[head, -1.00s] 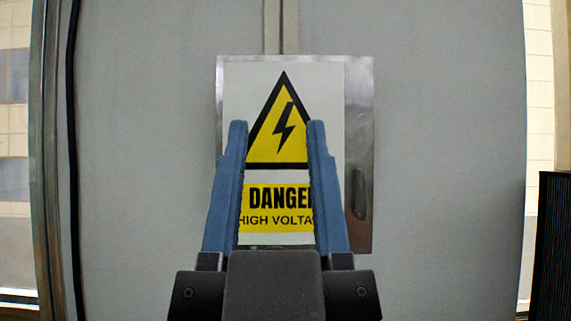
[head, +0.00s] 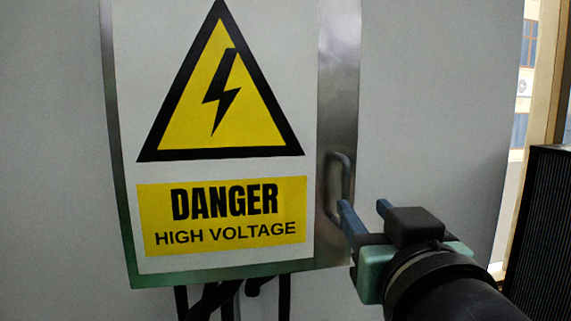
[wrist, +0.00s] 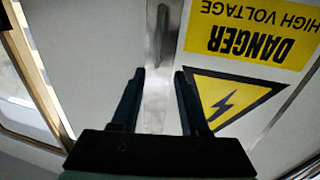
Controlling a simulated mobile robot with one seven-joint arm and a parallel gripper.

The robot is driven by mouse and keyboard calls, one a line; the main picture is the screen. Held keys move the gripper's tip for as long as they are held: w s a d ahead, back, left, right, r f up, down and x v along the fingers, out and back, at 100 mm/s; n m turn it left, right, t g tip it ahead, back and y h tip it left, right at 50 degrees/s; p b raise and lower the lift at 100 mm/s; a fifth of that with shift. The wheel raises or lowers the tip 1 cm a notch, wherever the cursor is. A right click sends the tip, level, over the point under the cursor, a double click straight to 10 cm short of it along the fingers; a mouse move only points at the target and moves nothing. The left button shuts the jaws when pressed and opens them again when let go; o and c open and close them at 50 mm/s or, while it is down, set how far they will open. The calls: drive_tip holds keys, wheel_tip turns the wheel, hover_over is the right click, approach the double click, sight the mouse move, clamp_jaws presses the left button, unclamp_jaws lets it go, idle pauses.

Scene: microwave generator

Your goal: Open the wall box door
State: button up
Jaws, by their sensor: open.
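The wall box (head: 340,90) is a grey metal box on the wall with a white, black and yellow DANGER HIGH VOLTAGE sign. Its door looks shut. A metal bar handle (head: 338,185) stands upright near its right edge. My gripper (head: 364,207) is open and empty, just right of and slightly below the handle in the head view. In the wrist view the box appears upside down. There the handle (wrist: 161,35) lies ahead of my gripper (wrist: 159,74), roughly in line with the gap between the fingers. The handle is not between the fingers.
Dark cables (head: 230,298) hang below the box. A black ribbed unit (head: 540,225) stands at the right, by a window. The grey wall (head: 430,90) right of the box is bare.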

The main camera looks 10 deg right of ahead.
sight(347, 184)
drive_tip(key=w+p, duration=0.1)
drive_tip(key=w, duration=0.2)
drive_tip(key=w+d+p, duration=0.1)
drive_tip(key=w, duration=0.3)
drive_tip(key=w+d+p, duration=0.1)
drive_tip(key=w+p, duration=0.1)
drive_tip(key=w, duration=0.2)
drive_tip(key=shift+w+d, duration=0.2)
drive_tip(key=shift+w, duration=0.55)
clamp_jaws()
idle(0.7)
